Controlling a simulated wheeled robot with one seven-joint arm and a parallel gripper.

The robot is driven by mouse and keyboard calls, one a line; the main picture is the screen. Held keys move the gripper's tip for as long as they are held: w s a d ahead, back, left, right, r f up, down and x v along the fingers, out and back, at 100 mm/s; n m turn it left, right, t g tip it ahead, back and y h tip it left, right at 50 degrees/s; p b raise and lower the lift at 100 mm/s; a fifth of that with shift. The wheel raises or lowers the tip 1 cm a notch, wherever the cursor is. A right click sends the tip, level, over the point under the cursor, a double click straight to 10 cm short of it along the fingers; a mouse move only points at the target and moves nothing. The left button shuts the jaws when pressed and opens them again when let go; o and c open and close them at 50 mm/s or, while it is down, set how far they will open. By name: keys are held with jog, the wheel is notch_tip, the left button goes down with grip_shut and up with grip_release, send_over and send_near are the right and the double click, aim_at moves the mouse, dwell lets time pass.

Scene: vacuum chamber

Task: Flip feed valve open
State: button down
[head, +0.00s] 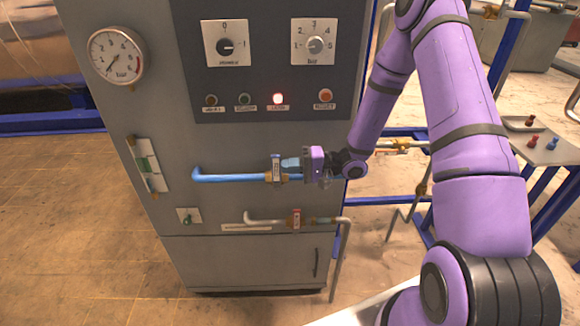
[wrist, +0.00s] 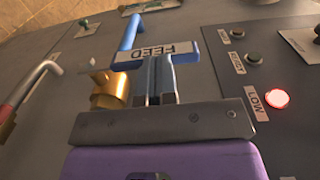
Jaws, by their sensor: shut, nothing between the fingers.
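The feed valve sits on the blue pipe (head: 228,178) at the front of the grey cabinet. Its handle (head: 276,167) stands upright, crosswise to the pipe. In the wrist view the blue handle carries a FEED label (wrist: 160,54), beside a brass body (wrist: 110,88). My gripper (head: 287,163) reaches in from the right, with its fingers pointing left at the handle. The fingers also show in the wrist view (wrist: 154,75); they are shut and empty, side by side. Their tips overlap the handle in the picture; I cannot tell whether they touch it.
A second pipe with a red-handled valve (head: 296,219) runs below. Above are two dials (head: 226,44), a row of buttons and a lit red LOW lamp (head: 278,99). A round gauge (head: 117,56) is at upper left. The cabinet front left of the handle is mostly clear.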

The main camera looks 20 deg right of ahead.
jog(key=w+a+f+g+h, duration=0.2)
jog(key=a+h, duration=0.3)
jog(key=h, duration=0.2)
jog(key=w+a+f+g+h, duration=0.1)
jog(key=a+f+g+h, duration=0.1)
jog(key=a+h, duration=0.4)
jog(key=shift+w+a+f+g+h, duration=0.35)
jog(key=shift+f+h, duration=0.25)
jog(key=shift+h, duration=0.1)
dwell(0.7)
jog(key=shift+s+f, duration=0.1)
dwell(0.4)
jog(key=w+a+v, duration=0.1)
jog(key=a+v, duration=0.2)
jog(key=v, duration=1.1)
jog(key=shift+r, duration=0.35)
